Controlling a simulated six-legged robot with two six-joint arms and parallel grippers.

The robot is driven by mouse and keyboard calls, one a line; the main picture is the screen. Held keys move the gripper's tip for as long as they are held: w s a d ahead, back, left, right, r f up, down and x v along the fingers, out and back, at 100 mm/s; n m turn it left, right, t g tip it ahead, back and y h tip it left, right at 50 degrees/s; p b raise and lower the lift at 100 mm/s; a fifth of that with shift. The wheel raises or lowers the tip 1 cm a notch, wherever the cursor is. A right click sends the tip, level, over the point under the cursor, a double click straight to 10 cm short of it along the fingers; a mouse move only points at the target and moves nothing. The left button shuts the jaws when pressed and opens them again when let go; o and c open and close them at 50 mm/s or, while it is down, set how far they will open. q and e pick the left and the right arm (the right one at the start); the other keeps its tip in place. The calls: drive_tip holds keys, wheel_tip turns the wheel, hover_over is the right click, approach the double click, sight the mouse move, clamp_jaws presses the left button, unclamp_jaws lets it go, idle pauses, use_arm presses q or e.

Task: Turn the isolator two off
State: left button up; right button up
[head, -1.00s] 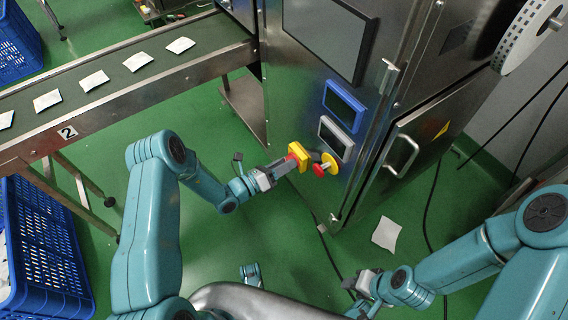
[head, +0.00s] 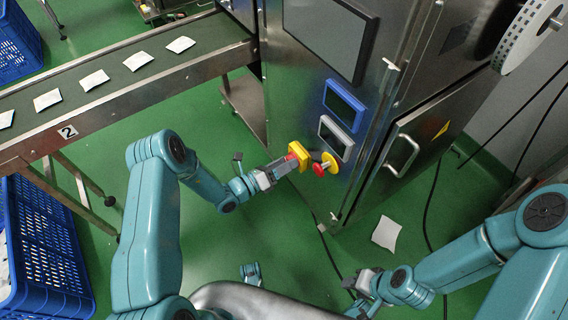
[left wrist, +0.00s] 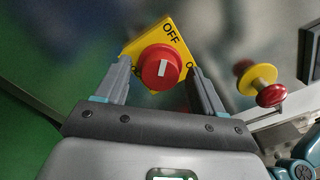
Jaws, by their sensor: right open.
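The isolator is a red round knob (left wrist: 161,67) with a white mark on a yellow square plate (left wrist: 173,30) in the left wrist view. The plate reads OFF at its upper right; other lettering is partly hidden by the fingers. The white mark points nearly straight up in that view. My left gripper (left wrist: 161,84) is open, one finger on each side of the knob, with small gaps showing. In the head view, the left gripper (head: 277,172) is at the yellow plate (head: 299,153) on the machine's front. My right gripper (head: 362,297) is open and empty, low over the floor.
A red mushroom button (head: 319,170) on a yellow disc is close beside the isolator. The steel machine has screens (head: 344,106) and a door handle (head: 402,155). A conveyor (head: 110,92) marked 2 carries several sachets at left. A blue crate (head: 45,240) stands below it.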

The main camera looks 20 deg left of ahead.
use_arm(q)
drive_tip(key=p+v, duration=0.3)
drive_tip(key=v, duration=1.3)
drive_tip(key=shift+s+a, duration=0.15)
